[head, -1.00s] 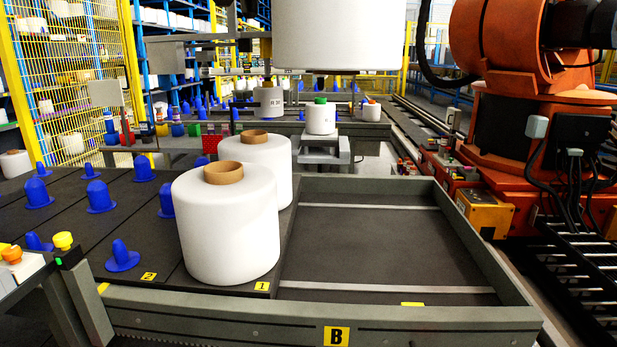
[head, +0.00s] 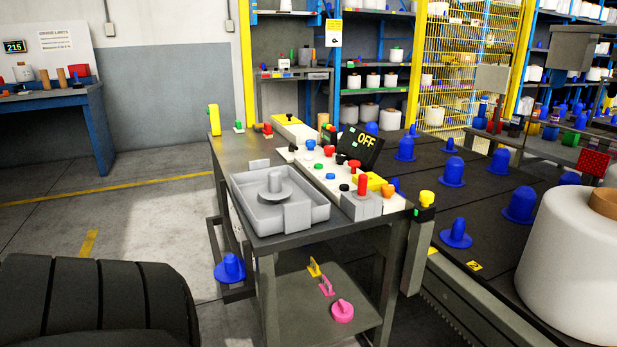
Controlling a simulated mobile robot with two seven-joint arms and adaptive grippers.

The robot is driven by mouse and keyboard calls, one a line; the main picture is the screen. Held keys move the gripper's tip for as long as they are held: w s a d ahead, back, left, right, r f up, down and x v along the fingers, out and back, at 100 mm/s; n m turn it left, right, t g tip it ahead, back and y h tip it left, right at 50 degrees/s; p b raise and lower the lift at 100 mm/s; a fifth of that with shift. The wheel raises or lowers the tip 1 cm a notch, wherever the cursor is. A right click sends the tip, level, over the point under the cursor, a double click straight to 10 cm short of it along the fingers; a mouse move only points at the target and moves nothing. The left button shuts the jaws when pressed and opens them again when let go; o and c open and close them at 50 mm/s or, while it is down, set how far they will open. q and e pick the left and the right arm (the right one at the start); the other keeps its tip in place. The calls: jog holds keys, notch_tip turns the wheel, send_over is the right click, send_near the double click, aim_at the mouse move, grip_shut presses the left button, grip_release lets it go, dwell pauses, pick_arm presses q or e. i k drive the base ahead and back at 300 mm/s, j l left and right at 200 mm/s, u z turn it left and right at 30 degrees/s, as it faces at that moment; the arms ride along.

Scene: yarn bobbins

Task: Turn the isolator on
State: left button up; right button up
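A control desk (head: 226,152) stands in the middle of the head view. A dark tilted display (head: 359,146) on it reads OFF. A grey box (head: 360,206) with an upright red handle (head: 362,186) sits at the desk's near right corner, and a yellow plate (head: 374,180) is just behind it. I cannot tell for certain which of these controls is the isolator. Several coloured buttons and knobs cover a white panel along the desk. Neither of my grippers is in view.
A grey tray (head: 246,198) with a round post lies on the desk. A lower shelf (head: 290,318) holds a pink knob (head: 342,310). A bed with blue pegs and a white bobbin (head: 575,265) stands right. Open floor lies left of the desk.

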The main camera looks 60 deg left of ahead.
aim_at(329, 150)
jog(key=u, duration=1.6)
jog(key=i+z, duration=0.4)
jog(key=k, duration=0.1)
